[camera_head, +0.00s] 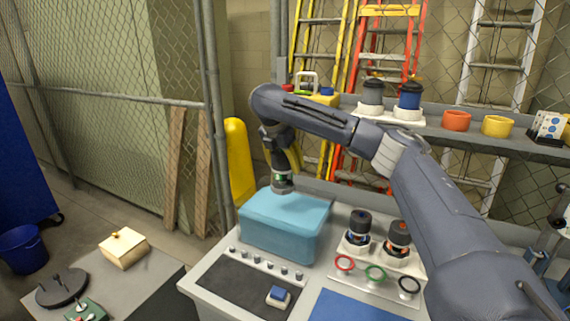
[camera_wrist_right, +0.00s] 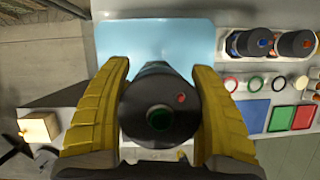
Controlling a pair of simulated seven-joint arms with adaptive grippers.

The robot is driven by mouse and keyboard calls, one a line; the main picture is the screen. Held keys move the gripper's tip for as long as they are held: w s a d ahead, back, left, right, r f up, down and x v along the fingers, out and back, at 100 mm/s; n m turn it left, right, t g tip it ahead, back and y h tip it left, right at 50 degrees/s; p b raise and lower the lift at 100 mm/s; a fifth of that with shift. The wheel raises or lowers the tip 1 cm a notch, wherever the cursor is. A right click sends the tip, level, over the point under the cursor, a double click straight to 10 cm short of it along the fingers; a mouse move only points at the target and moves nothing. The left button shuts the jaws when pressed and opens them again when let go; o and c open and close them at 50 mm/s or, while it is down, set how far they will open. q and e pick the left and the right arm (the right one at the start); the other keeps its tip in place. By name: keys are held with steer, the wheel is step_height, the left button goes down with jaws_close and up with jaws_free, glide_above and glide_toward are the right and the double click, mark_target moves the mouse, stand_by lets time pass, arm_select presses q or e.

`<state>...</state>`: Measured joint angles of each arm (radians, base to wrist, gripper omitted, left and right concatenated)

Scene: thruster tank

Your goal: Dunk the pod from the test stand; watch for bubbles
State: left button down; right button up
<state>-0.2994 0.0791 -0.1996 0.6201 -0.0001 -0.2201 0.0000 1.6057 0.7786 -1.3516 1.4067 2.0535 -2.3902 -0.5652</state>
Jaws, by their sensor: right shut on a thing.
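My right gripper (camera_head: 282,168) is shut on a dark cylindrical pod (camera_head: 282,184) and holds it upright over the light blue tank (camera_head: 275,241). In the right wrist view the yellow fingers (camera_wrist_right: 160,72) flank the pod (camera_wrist_right: 158,122), whose near end has a green centre and a small red dot. The blue tank (camera_wrist_right: 115,40) lies beyond it. I cannot tell whether the pod's lower end touches the water. The white test stand (camera_head: 378,258) right of the tank holds two dark pods, one blue-topped (camera_head: 360,222) and one orange-topped (camera_head: 398,236). My left gripper is out of view.
Red (camera_head: 344,262), green (camera_head: 375,274) and black (camera_head: 409,287) rings lie before the stand. A dark panel with knobs and a blue button (camera_head: 278,296) is in front of the tank. A back shelf (camera_head: 455,134) carries more pods and cups. A side table stands at left.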

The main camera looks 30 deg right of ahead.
steer(key=shift+f, duration=1.9)
steer(key=shift+d+f, duration=0.1)
steer(key=shift+f, duration=0.15)
stand_by(0.4)
steer(key=shift+f, duration=0.7)
steer(key=shift+f, duration=0.1)
steer(key=shift+f, duration=0.8)
steer(key=shift+f, duration=0.15)
steer(key=shift+f, duration=0.75)
steer(key=shift+f, duration=0.85)
